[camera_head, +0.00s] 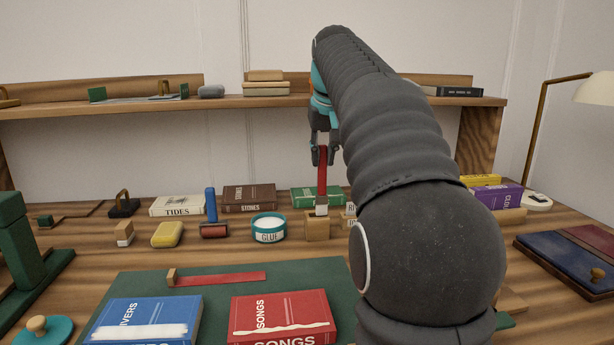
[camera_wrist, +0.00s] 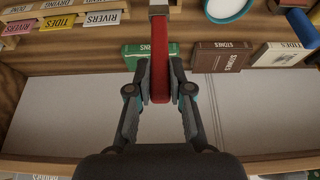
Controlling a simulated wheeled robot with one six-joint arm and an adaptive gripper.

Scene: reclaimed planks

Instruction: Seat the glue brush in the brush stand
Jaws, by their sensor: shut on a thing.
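The glue brush has a red handle (camera_head: 322,170) and a pale lower end. My gripper (camera_head: 322,160) is shut on the upper part of the handle, and the brush hangs about upright, lower end down. That end is at the top of the small wooden brush stand (camera_head: 317,229); I cannot tell whether it is in the stand or just above or in front of it. In the wrist view, my gripper (camera_wrist: 160,92) has the red handle (camera_wrist: 160,62) between its fingers. The pale end is at the upper edge there, and the stand is not clearly seen.
The glue pot (camera_head: 269,230) stands left of the stand, with a blue-handled roller (camera_head: 212,215) further left. A green book (camera_head: 305,196) lies behind. Small labelled blocks (camera_head: 349,217) sit close on the right. The green mat (camera_head: 225,290) lies in front, with books on it.

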